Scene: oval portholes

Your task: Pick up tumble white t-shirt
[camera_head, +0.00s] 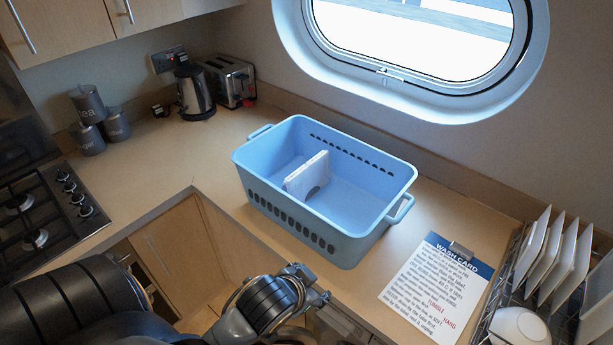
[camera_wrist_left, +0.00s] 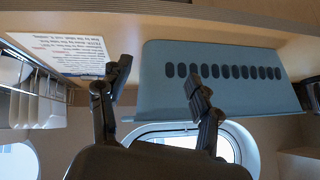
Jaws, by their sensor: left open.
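A light blue basket (camera_head: 350,215) with slotted sides stands on the counter below the porthole. A flat white piece (camera_head: 307,176) stands upright inside it across the middle; I cannot tell whether it is a folded t-shirt or a divider. No other clothing shows. My left gripper (camera_head: 312,284) is open and empty in front of the basket, apart from it. In the left wrist view, which is upside down, the open fingers (camera_wrist_left: 158,86) are before the basket's slotted side (camera_wrist_left: 220,85). My right gripper is in neither view.
A wash card (camera_head: 437,285) with "TUMBLE" and "HANG" lies right of the basket. A rack of white plates (camera_head: 550,250) stands at the far right. A kettle (camera_head: 194,91), toaster (camera_head: 230,80) and canisters (camera_head: 90,122) stand behind left. A hob (camera_head: 40,210) is left. The counter left of the basket is clear.

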